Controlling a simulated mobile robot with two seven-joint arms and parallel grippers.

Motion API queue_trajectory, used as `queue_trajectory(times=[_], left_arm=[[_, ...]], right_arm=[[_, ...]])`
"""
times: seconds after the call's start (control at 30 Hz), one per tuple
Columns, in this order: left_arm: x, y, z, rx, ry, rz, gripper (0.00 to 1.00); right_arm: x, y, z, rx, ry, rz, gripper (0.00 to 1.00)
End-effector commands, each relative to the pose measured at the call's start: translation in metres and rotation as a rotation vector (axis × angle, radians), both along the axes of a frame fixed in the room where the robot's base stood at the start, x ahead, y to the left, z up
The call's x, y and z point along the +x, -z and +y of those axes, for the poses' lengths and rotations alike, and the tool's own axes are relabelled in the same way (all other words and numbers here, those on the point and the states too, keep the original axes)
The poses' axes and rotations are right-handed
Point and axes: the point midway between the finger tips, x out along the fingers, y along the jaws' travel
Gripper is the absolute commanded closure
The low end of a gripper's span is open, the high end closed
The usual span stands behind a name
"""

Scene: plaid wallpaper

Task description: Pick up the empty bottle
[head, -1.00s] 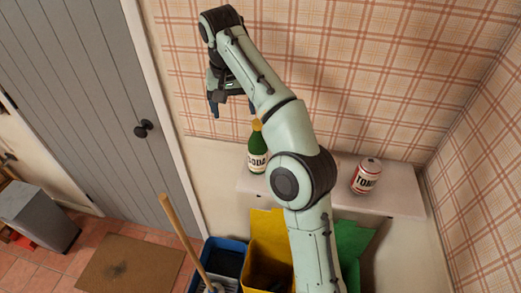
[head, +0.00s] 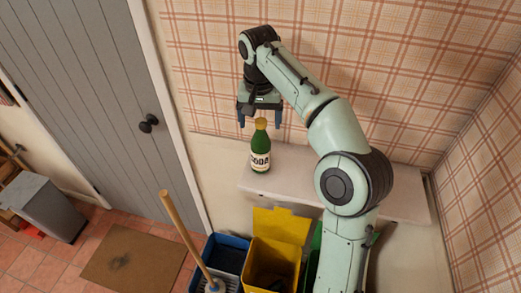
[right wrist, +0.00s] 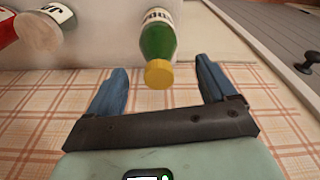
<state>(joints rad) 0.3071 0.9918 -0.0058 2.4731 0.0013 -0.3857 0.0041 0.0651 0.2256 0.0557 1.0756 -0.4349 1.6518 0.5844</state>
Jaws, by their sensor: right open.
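The bottle (head: 260,158) is green with a yellow cap and a white label reading SODA. It stands upright on a pale shelf (head: 310,188) against the wall. My right gripper (head: 259,122) is open, pointing down above the bottle, with a blue finger to each side of the cap. In the right wrist view the bottle (right wrist: 158,45) shows cap first, just beyond the gap between the open fingers (right wrist: 161,78), nothing held. I cannot tell whether the cap lies between the fingertips. My left gripper is not in view.
The right wrist view shows a red item (right wrist: 8,28) and a white-labelled item (right wrist: 58,13) at upper left. Below the shelf are a yellow bin (head: 280,228), a blue bin (head: 225,258) and a wooden handle (head: 185,235). A grey door (head: 95,80) is at left.

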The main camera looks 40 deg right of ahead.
Motion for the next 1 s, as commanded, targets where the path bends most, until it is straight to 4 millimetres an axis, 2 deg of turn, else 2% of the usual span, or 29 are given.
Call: queue_trajectory(times=[0.13,0.4,0.7,0.77,0.9,0.97,1.0], left_arm=[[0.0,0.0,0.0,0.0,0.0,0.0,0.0],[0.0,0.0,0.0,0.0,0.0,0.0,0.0],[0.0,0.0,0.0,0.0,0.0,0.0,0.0],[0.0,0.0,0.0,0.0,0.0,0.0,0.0],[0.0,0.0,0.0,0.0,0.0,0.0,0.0],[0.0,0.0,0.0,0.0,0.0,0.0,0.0],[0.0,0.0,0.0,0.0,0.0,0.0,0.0]], right_arm=[[0.001,0.01,-0.002,0.001,0.001,0.002,0.16],[0.005,0.047,-0.006,0.001,0.002,0.002,0.16],[0.006,0.053,-0.007,0.0,0.001,-0.001,0.16],[0.006,0.053,-0.007,0.0,0.001,-0.001,0.32],[0.006,0.053,-0.007,0.001,0.001,-0.001,0.77],[0.006,0.053,-0.007,0.001,0.001,-0.001,0.97],[0.006,0.053,-0.007,0.0,0.001,-0.001,1.0]])
